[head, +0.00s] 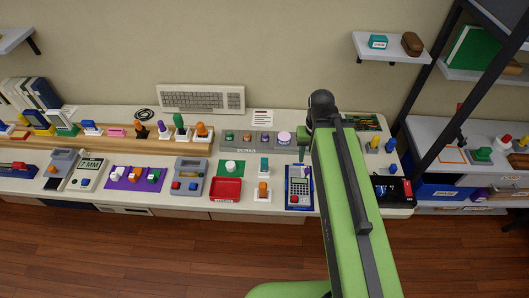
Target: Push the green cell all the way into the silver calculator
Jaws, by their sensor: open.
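A grey calculator (299,186) with a dark display and small keys lies on a blue base near the front edge of the bench, just left of my green arm. A red piece (294,199) is at its lower left. It looks like the silver calculator, but it is small here. I cannot pick out the green cell for certain, nor see whether anything sits in the calculator's slot. My arm rises from the bottom right to a black joint above the bench.
A red tray (226,189), a green mat (236,168), a purple mat (120,177) and a grey device (189,180) stand left of the calculator. A long grey strip (240,142) lies behind. A keyboard (201,98) is at the back. A dark case (393,189) lies right.

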